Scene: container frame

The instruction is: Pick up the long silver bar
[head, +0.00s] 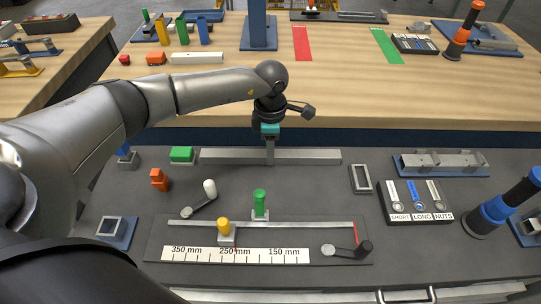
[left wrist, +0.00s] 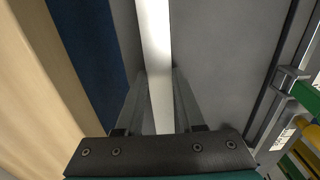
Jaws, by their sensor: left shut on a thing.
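The long silver bar (head: 315,156) lies lengthwise across the back of the dark work mat in the head view. My left gripper (head: 269,158) points down at its middle and is shut on it. In the left wrist view the bar (left wrist: 154,40) runs between the two fingers (left wrist: 156,95), which are on either side of it. I cannot tell whether the bar is touching the mat or slightly raised. My right gripper is not in view.
A green block (head: 182,154) sits close to the bar's left end. A small grey frame (head: 361,179) lies right of it. A measuring fixture (head: 160,225) with a ruler is in front. A labelled tray (head: 447,216) and a blue-based fixture (head: 400,172) stand at right.

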